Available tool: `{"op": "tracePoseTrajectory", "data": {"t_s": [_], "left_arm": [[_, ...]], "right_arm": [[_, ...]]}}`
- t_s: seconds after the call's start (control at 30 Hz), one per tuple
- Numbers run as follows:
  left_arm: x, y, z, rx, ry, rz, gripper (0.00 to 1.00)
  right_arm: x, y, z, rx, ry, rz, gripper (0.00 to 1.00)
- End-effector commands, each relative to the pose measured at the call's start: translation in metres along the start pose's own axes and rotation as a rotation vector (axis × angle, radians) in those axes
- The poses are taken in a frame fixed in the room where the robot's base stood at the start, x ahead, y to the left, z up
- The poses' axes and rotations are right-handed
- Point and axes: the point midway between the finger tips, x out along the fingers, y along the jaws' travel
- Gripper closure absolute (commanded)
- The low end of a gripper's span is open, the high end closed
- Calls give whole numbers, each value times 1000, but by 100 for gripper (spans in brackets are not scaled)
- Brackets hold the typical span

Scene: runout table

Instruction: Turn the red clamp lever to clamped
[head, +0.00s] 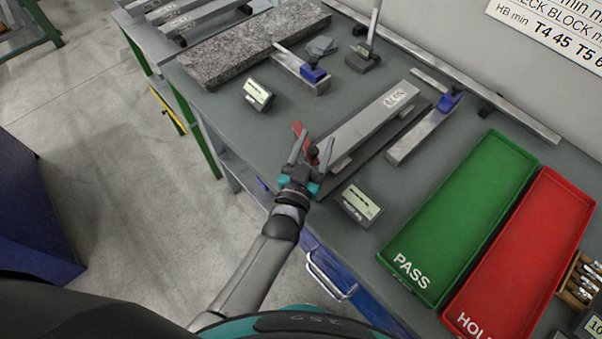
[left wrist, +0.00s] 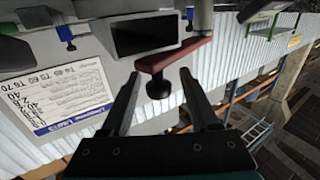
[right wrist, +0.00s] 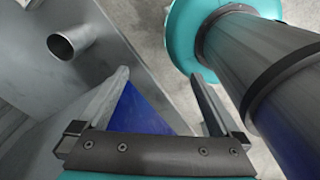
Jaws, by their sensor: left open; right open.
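The red clamp lever (head: 298,143) stands at the near left end of the long metal bar fixture (head: 365,126) in the head view. In the left wrist view the red lever (left wrist: 176,55) runs across, with a dark knob (left wrist: 158,86) below its left end. My left gripper (head: 313,150) is open at the lever; in its wrist view its fingers (left wrist: 160,90) stand apart on either side of the knob, and contact cannot be told. My right gripper (right wrist: 160,90) is open and empty; it is not seen in the head view.
A green PASS tray (head: 462,215) and a red HOLD tray (head: 525,255) lie to the right. A small display (head: 360,205) stands just right of the left gripper. Another display (head: 257,94) and a granite slab (head: 250,45) are farther back.

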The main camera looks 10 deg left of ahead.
Motion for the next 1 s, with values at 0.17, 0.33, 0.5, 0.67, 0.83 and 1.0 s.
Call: {"op": "tracePoseTrajectory", "data": {"t_s": [0.17,0.33,0.5,0.67,0.83,1.0], "left_arm": [[-33,0,1,1,-3,1,38],[-65,0,1,1,-4,1,38],[-96,0,1,1,-3,1,38],[-120,0,1,0,-2,1,38],[-134,0,0,0,0,1,38],[-138,0,0,1,1,1,38]], "right_arm": [[-2,0,0,1,0,1,0],[-3,0,0,1,0,1,0],[-3,1,0,1,0,1,0],[-2,1,0,2,-1,1,0],[-1,1,0,2,-1,1,0],[-1,1,0,2,-1,1,0]]}}
